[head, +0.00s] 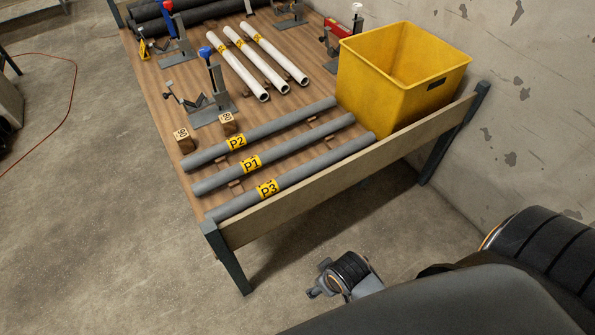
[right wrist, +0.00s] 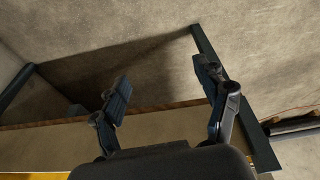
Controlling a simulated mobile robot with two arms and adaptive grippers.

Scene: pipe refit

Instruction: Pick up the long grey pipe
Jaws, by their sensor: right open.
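Three grey pipes with yellow labels lie side by side on the wooden table (head: 165,90) in the head view: P2 (head: 275,127), P1 (head: 300,144) and P3 (head: 320,162). They look close in length, and I cannot tell which is longest. P3 lies nearest the table's front board. My right gripper (head: 318,284) is low in front of the table, apart from the pipes. In the right wrist view my right gripper (right wrist: 161,70) is open, with nothing between its fingers. My left gripper is not in view.
A yellow bin (head: 385,95) stands at the table's right end. The raised front board (head: 350,172) runs along the pipes. White pipes (head: 258,55), clamp stands (head: 210,100) and small wooden blocks (head: 185,140) are behind them. A wall (head: 530,110) closes the right side.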

